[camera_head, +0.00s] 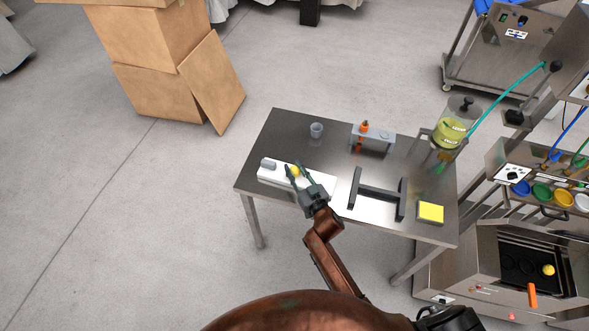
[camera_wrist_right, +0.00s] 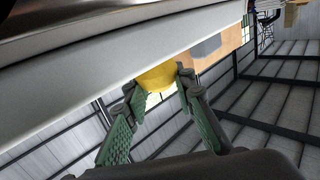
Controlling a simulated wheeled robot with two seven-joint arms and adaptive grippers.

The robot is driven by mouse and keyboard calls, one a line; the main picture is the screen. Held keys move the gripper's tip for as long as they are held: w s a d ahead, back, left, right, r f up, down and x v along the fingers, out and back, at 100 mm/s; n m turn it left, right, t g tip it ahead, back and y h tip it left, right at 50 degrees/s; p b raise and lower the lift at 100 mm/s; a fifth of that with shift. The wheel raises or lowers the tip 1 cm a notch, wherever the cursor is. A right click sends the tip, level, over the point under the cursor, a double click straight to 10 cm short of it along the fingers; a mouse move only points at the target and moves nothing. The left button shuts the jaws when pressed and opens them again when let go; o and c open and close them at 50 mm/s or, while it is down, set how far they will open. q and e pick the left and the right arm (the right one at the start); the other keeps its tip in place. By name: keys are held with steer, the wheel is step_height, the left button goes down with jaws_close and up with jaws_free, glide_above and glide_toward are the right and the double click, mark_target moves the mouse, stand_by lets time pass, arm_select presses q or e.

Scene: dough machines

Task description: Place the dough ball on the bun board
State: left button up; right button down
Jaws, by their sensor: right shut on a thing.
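The yellow dough ball (camera_head: 294,171) is between the green fingers of my right gripper (camera_head: 295,172), which is shut on it. The ball is over or on the long white board (camera_head: 321,182) at the table's left side, likely the bun board. Whether the ball touches the board is unclear. In the right wrist view the ball (camera_wrist_right: 157,77) is at the fingertips (camera_wrist_right: 160,92), close against a pale flat edge (camera_wrist_right: 90,95). My left gripper is not in view.
A grey block (camera_head: 268,164) lies on the board's left end. A grey cup (camera_head: 316,130), a small rack (camera_head: 373,136), a dark H-shaped frame (camera_head: 378,194) and a yellow pad (camera_head: 430,212) stand on the steel table. Another yellow ball (camera_head: 548,269) is in the machine at right.

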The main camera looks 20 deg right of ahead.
steer(key=c, duration=1.6)
jaws_free()
steer(key=s, duration=0.4)
steer(key=s+d+p, duration=0.1)
steer(key=s, duration=0.3)
steer(key=s+d+p, duration=0.1)
steer(key=s, duration=0.2)
steer(key=shift+s+r, duration=0.35)
steer(key=shift+s, duration=0.05)
